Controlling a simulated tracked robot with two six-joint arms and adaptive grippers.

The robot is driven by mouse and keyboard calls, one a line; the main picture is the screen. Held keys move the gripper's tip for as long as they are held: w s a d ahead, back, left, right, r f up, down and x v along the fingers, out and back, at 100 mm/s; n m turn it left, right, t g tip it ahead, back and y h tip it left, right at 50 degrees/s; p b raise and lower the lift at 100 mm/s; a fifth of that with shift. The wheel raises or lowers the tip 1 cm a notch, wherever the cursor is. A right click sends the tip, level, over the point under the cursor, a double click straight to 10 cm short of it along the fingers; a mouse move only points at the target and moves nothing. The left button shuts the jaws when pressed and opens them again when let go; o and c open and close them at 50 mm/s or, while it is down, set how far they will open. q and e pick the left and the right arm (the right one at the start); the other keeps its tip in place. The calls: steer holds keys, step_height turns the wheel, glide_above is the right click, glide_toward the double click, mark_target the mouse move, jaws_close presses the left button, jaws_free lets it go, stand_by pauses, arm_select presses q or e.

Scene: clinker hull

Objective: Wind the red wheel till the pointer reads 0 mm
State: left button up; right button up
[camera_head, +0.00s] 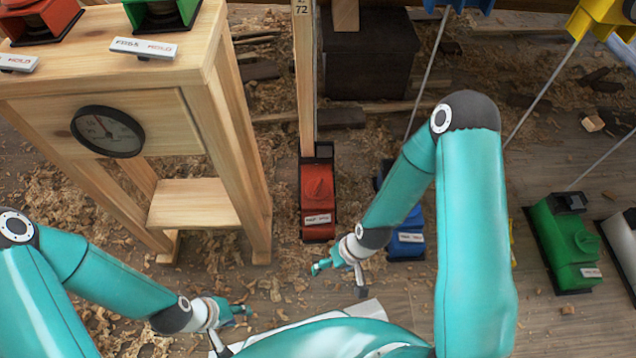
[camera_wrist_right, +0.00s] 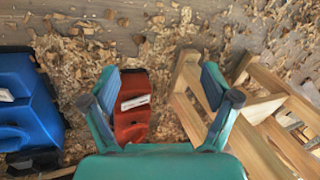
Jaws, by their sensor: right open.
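A red box with a round red wheel on top (camera_head: 318,187) stands on the floor at the foot of a wooden post. A white label is on its near side. The red box (camera_wrist_right: 132,112) shows between my open right fingers in the right wrist view, below them and apart. My right gripper (camera_head: 323,265) hangs in front of the box, empty; it also shows in the right wrist view (camera_wrist_right: 161,72). My left gripper (camera_head: 240,309) is low at the left, apart from the box; its finger gap is unclear. A dark round dial with a needle (camera_head: 108,131) is on the wooden stand; its reading is illegible.
The wooden stand (camera_head: 235,150) rises left of the red box. A blue box (camera_head: 408,235) is close on the right, partly behind my right arm. A green box (camera_head: 565,240) stands further right. Thin rods slant upward. Shavings litter the floor.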

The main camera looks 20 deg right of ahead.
steer(key=w+d+r+n+t+p, duration=0.1)
steer(key=w+d+n, duration=0.1)
steer(key=w, duration=0.5)
steer(key=w+d+n, duration=0.2)
steer(key=w+n, duration=0.1)
steer(key=w, duration=0.4)
steer(key=n+p, duration=0.1)
steer(key=n, duration=0.4)
glide_toward(318, 184)
steer(key=shift+t, duration=0.5)
steer(key=b+x, duration=0.1)
steer(key=x, duration=0.2)
steer(key=b+x, duration=0.2)
steer(key=x, duration=0.1)
steer(key=b+x, duration=0.2)
steer(key=x, duration=0.1)
steer(key=shift+s+f, duration=0.35)
steer(key=shift+f, duration=0.05)
steer(key=c, duration=1)
steer(key=shift+a, duration=0.15)
steer(key=shift+c, duration=0.7)
